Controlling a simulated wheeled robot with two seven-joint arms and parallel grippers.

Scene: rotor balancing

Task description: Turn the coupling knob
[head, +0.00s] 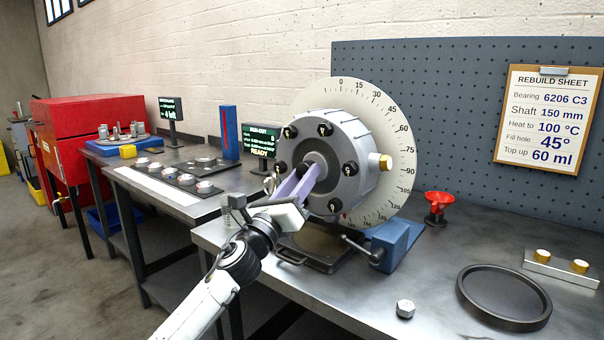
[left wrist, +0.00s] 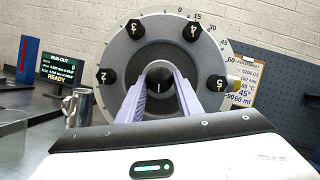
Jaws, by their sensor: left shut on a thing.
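The coupling knob (left wrist: 159,87) is a dark round knob with a white pointer line at the centre of the grey rotor hub (head: 343,183). In the left wrist view its pointer line stands about upright. My left gripper (head: 312,172) reaches the hub from the front, and its pale purple fingers are shut on the knob, one on each side. In the head view the fingers partly cover the knob. A white dial (head: 398,142) with degree marks stands behind the hub. Several black numbered knobs ring the hub face. My right gripper is not in view.
A blue block (head: 397,243) with a clamp handle sits under the dial. A red funnel (head: 437,203), a hex nut (head: 405,308) and a black round tray (head: 503,297) lie on the right of the bench. A run-out display (head: 261,139) reads READY.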

